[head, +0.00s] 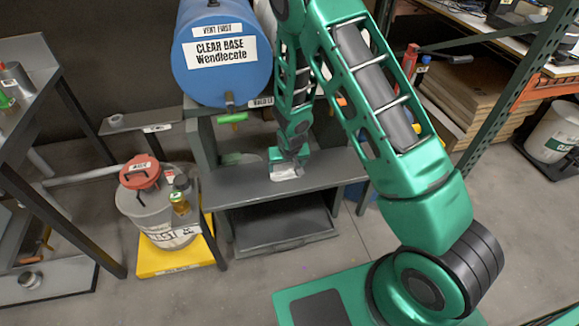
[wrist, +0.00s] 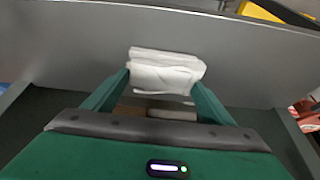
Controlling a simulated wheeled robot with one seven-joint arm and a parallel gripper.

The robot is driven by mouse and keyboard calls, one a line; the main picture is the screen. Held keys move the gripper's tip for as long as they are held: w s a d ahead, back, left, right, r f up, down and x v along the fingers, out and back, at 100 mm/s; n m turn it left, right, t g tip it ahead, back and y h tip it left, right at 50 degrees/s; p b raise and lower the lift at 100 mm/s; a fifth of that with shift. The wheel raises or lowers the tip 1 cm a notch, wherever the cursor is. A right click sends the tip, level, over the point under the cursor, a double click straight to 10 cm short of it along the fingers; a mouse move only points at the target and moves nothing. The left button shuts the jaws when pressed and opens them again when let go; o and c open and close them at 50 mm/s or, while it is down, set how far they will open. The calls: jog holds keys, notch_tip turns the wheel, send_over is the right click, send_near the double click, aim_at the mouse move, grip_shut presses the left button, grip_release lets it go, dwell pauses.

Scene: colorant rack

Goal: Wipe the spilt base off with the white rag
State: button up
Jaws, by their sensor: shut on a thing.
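My gripper (head: 287,168) is over the dark grey shelf (head: 330,187) in front of the blue drum. It is shut on the white rag (head: 287,173), which lies low at the shelf surface. In the wrist view the folded white rag (wrist: 165,73) sits between the two green fingertips (wrist: 163,84). The blue drum (head: 218,75), labelled CLEAR BASE, lies on its side above the shelf, with a green-handled tap (head: 233,118) at its front. I cannot make out any spilt base on the shelf; part of the surface is hidden by my gripper and the rag.
A clear bucket with a red lid (head: 141,172) stands on a yellow platform (head: 160,262) left of the shelf. A small bottle (head: 180,203) is beside it. A green rack post (head: 500,100) stands at the right. The shelf left of my gripper looks clear.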

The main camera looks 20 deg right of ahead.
aim_at(281, 169)
jog(key=shift+a+f, duration=0.2)
jog(key=shift+a, duration=0.25)
jog(key=shift+a+r, duration=0.25)
jog(key=shift+a, duration=0.25)
jog(key=shift+d+r, duration=0.1)
jog(key=shift+r, duration=3.85)
